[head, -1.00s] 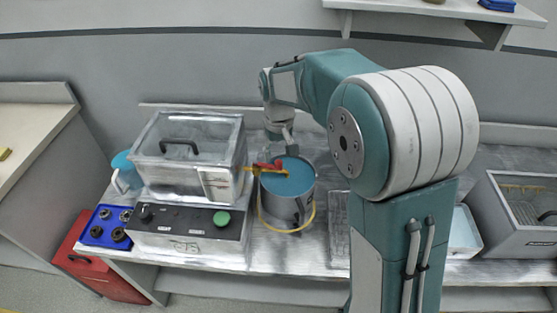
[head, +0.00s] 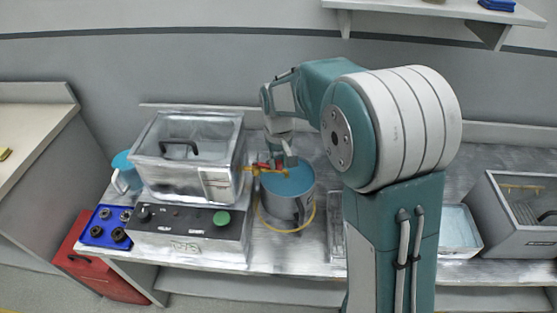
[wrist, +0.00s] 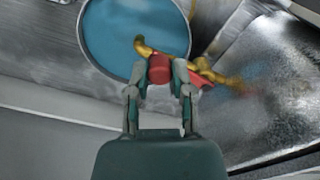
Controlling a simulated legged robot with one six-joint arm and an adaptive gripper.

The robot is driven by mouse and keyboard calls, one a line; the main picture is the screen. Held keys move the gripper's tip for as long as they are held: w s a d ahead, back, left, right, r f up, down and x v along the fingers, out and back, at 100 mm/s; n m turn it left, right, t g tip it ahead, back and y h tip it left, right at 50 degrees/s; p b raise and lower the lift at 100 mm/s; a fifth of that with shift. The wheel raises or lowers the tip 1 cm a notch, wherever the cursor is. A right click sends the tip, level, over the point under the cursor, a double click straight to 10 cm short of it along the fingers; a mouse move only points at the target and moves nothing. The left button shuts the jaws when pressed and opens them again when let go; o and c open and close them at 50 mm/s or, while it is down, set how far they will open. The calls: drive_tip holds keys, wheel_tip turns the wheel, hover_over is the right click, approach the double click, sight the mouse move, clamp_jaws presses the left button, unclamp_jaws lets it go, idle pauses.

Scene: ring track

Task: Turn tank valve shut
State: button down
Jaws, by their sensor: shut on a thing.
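The tank (head: 190,150) is a metal box with a clear lid and a dark handle, on the left of the bench. A brass valve (head: 252,169) sticks out from its right side; it also shows in the wrist view (wrist: 205,70). The valve's red handle (wrist: 159,70) is between my fingertips in the wrist view. My gripper (wrist: 160,88) is shut on this handle; in the head view my gripper (head: 289,160) reaches down over the valve from behind. A grey bucket (head: 285,205) with blue content stands under the valve outlet. The gripper partly hides the handle.
A control box (head: 190,236) with a green button is under the tank. A blue tray (head: 105,227) of dark knobs and a blue jug (head: 125,172) stand left. A red case (head: 95,270) is on the floor. A grey bin (head: 510,215) is at right. My arm hides the middle bench.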

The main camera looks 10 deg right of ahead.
drive_tip(key=shift+s+a, duration=0.1)
drive_tip(key=shift+s, duration=0.05)
drive_tip(key=s+a+m, duration=0.4)
drive_tip(key=a+m, duration=0.2)
drive_tip(key=m, duration=0.8)
drive_tip(key=shift+a+m, duration=0.2)
drive_tip(key=shift+m, duration=0.1)
drive_tip(key=shift+f, duration=0.1)
idle(0.4)
drive_tip(key=c, duration=0.5)
unclamp_jaws()
drive_tip(key=shift+w, duration=0.1)
drive_tip(key=shift+a, duration=0.1)
